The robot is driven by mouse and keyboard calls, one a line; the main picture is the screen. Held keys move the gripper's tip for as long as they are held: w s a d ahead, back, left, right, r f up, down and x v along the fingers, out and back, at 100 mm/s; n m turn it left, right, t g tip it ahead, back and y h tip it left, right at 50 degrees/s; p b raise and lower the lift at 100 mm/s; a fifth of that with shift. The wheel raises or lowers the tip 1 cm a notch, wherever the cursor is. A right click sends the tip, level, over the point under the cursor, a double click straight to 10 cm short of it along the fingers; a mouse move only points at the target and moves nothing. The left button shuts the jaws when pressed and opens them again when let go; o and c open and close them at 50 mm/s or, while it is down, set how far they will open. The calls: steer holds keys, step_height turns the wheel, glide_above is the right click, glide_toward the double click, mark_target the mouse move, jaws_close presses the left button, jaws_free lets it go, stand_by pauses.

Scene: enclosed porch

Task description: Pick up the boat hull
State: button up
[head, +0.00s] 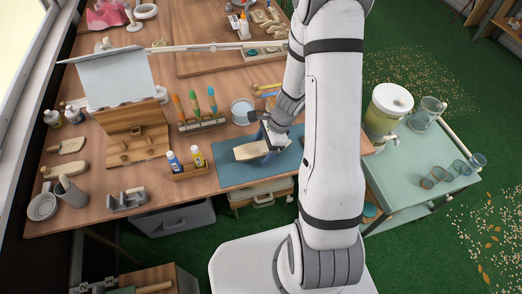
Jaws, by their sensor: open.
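The boat hull (251,151), a pale wooden block with a pointed end, lies on the blue mat (232,176) near the front edge of the workbench. My gripper (267,147) is open at the right part of the hull, with its dark bluish fingers pointing down close to it. My wrist and arm come in from the right and hide part of the hull and the mat. I cannot tell whether the fingers touch the hull.
A wooden caddy (191,174) with paint bottles stands left of the mat. A brush rack (202,125) and a white round bowl (243,111) stand behind. At the right, a green side table (398,181) holds a drink dispenser (385,111) and glasses.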

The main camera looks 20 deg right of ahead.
steer(key=c, duration=1)
